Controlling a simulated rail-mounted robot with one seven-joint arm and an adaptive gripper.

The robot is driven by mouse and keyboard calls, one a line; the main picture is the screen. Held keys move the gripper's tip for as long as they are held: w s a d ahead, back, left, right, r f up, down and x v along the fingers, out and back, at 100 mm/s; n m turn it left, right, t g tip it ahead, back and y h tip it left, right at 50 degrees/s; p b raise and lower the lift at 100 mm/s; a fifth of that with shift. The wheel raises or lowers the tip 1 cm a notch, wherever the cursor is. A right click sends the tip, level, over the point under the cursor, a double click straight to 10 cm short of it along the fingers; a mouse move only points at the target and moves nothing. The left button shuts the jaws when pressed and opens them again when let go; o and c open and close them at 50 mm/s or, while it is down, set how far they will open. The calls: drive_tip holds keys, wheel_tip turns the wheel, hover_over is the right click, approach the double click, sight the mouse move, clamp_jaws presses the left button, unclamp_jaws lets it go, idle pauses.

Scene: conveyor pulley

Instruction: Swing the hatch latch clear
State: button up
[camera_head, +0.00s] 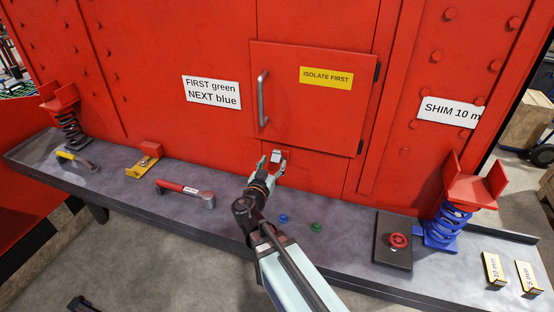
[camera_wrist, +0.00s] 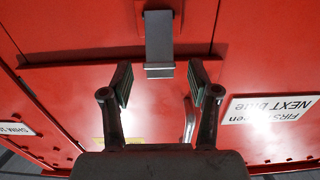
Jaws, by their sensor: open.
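The hatch (camera_head: 310,120) is a red square door with a grey bar handle (camera_head: 262,98) at its left and a yellow "ISOLATE FIRST" label (camera_head: 326,77). It looks shut. The hatch latch (camera_head: 276,156) is a grey metal piece on a red mount at the hatch's lower edge. In the wrist view, which is upside down, the latch (camera_wrist: 159,42) hangs over that edge. My gripper (camera_head: 271,165) is open in front of the latch. In the wrist view my gripper (camera_wrist: 161,82) has its fingers on both sides of the latch's end, with gaps and nothing held.
A grey bench (camera_head: 225,205) runs below. On it are a red-handled tool (camera_head: 185,192), a yellow-handled tool (camera_head: 77,160), a blue knob (camera_head: 283,218), a green knob (camera_head: 316,227), a red button box (camera_head: 397,242) and a blue spring (camera_head: 445,226). White signs (camera_head: 212,92) flank the hatch.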

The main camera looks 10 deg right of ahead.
drive_tip(key=shift+r+p+x, duration=0.2)
drive_tip(key=shift+p+x, duration=0.3)
drive_tip(key=shift+x, duration=0.55)
drive_tip(key=shift+w+d+f, duration=0.2)
drive_tip(key=shift+w+d, duration=0.05)
drive_tip(key=shift+w, duration=0.1)
clamp_jaws()
